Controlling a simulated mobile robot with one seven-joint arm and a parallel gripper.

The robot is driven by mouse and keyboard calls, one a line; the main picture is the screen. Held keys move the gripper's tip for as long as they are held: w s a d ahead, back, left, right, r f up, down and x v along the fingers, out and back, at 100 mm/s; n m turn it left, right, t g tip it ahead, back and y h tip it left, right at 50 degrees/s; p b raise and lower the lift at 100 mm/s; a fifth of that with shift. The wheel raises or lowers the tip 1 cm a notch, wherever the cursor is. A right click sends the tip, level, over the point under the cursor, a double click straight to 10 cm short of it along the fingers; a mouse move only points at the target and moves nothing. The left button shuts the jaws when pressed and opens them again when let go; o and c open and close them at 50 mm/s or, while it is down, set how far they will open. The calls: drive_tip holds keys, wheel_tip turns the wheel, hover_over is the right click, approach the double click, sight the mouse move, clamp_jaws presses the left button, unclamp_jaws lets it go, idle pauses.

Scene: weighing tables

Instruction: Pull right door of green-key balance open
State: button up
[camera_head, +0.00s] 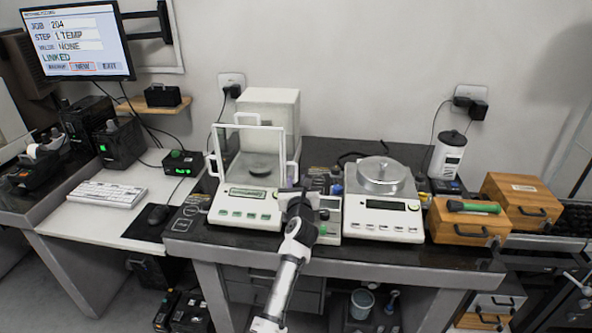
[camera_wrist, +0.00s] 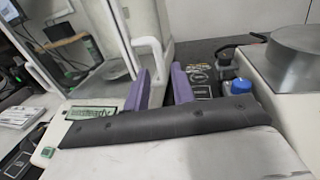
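The green-key balance (camera_head: 245,207) is white, with a row of green keys and a glass draft shield around its pan (camera_head: 260,170). Its right door has a white loop handle (camera_head: 293,172), which also shows in the wrist view (camera_wrist: 148,46). The door looks shut. My gripper (camera_head: 297,192) is at the balance's front right. My gripper hides part of the balance's right front.
A second balance (camera_head: 380,205) with a round steel pan stands to the right. Small bottles, one with a blue cap (camera_wrist: 241,87), stand between the balances. Wooden boxes (camera_head: 465,222) are farther right. A keyboard (camera_head: 110,194) and mouse (camera_head: 159,214) lie left.

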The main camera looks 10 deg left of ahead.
sight(296, 173)
drive_tip(key=shift+w+a, duration=0.25)
drive_tip(key=shift+w, duration=1.05)
drive_tip(key=shift+w+a, duration=0.25)
drive_tip(key=shift+w, duration=1.05)
clamp_jaws()
